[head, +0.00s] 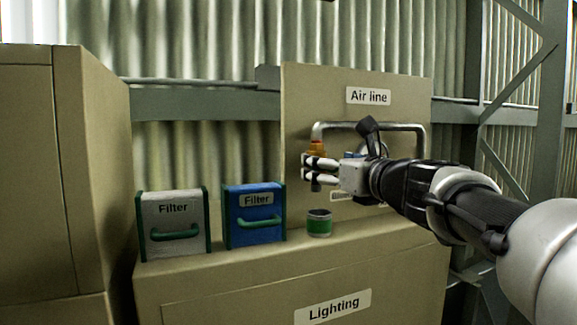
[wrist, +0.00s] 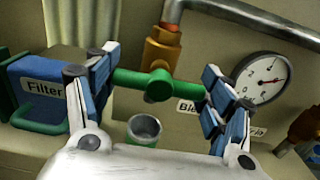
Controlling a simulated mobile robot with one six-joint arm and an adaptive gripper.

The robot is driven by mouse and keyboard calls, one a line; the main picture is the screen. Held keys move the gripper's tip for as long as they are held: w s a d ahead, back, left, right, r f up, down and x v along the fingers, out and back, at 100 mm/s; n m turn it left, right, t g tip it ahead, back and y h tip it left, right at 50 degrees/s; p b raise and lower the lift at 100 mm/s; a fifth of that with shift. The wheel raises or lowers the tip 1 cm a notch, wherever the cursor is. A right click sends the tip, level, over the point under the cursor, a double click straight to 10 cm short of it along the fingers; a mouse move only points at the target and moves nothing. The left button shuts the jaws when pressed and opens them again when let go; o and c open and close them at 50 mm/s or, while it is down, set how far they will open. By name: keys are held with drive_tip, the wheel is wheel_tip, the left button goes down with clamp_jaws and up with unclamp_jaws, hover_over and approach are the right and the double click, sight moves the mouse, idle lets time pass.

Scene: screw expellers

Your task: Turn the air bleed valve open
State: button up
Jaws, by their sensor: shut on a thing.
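The air bleed valve has a brass body (wrist: 163,48) on a grey pipe, with a green bar handle (wrist: 158,86) on its front. In the wrist view the handle lies roughly crosswise, its right end slightly lower. My gripper (wrist: 158,82) has one finger at each end of the handle and is shut on it. A label starting "Ble" (wrist: 187,105) is partly hidden by the right finger. In the head view my gripper (head: 308,171) is at the panel, just below the orange-brass valve top (head: 316,147); the handle is mostly hidden there.
A round gauge (wrist: 262,79) and another brass fitting (wrist: 307,124) are to the right. A green-banded cup (head: 319,223) stands below the valve on the cabinet top. Blue (head: 254,216) and grey (head: 173,224) filter boxes are to the left. The "Air line" panel (head: 300,100) is behind.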

drive_tip(key=shift+n+b, duration=0.3)
drive_tip(key=n+b, duration=0.2)
drive_tip(key=shift+f+n, duration=0.1)
drive_tip(key=shift+n, duration=0.3)
drive_tip(key=n+b, duration=0.3)
drive_tip(key=n, duration=0.2)
drive_tip(key=shift+n+b, duration=0.3)
drive_tip(key=n+b, duration=0.3)
drive_tip(key=n, duration=0.1)
drive_tip(key=shift+a, duration=0.1)
drive_tip(key=shift+n+b, duration=1.15)
drive_tip(key=shift+n, duration=1.35)
drive_tip(key=o, duration=1.1)
drive_tip(key=shift+s, duration=0.1)
